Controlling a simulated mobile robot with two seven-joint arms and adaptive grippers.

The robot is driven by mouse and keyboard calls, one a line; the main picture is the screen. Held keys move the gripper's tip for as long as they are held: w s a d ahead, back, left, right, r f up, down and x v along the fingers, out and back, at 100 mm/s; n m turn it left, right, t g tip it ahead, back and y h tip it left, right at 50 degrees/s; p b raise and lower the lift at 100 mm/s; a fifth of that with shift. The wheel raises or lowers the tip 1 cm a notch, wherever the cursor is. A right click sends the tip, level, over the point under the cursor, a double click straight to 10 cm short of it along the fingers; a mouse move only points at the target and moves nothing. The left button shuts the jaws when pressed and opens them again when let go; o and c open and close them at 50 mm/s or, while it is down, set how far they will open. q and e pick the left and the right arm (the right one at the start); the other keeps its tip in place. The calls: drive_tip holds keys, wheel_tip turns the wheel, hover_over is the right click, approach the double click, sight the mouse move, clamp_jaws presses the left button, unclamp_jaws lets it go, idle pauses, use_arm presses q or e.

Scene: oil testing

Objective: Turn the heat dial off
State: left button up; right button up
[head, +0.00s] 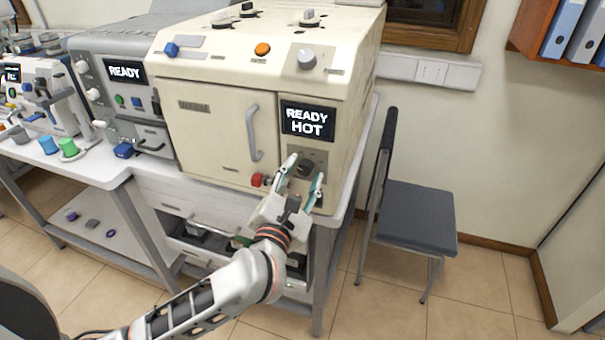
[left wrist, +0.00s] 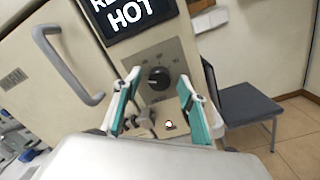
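The heat dial is a dark round knob (head: 305,167) on a grey plate at the lower right front of the cream oven (head: 215,130). It also shows in the left wrist view (left wrist: 158,77), between and beyond my fingertips. The display (head: 307,121) above it reads READY HOT. My left gripper (head: 302,179) is open, with one teal-padded finger on each side of the dial. It also shows open in the left wrist view (left wrist: 155,95). I cannot tell whether either finger touches the dial. My right gripper is not in view.
A red knob (head: 257,179) sits left of the dial, and the oven door handle (head: 254,133) is above it. A chair (head: 405,215) stands right of the bench. Other machines with a READY display (head: 125,72) stand at the left.

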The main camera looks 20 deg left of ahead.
use_arm(q)
drive_tip(key=s, duration=1.2)
drive_tip(key=shift+f, duration=0.15)
idle(0.3)
drive_tip(key=s+d+f+m+g+h, duration=0.1)
drive_tip(key=s+f+m+g+h, duration=0.15)
drive_tip(key=f+m, duration=1.1)
drive_tip(key=s+f+m+g+h, duration=0.2)
drive_tip(key=f+m+h, duration=0.1)
drive_tip(key=f+m, duration=1.05)
drive_tip(key=s+a+f+m+g+y, duration=0.3)
drive_tip(key=s+a+f+m, duration=0.3)
drive_tip(key=f, duration=0.3)
drive_tip(key=shift+s+a+f, duration=0.15)
drive_tip(key=shift+a+f, duration=0.15)
drive_tip(key=shift+f, duration=0.1)
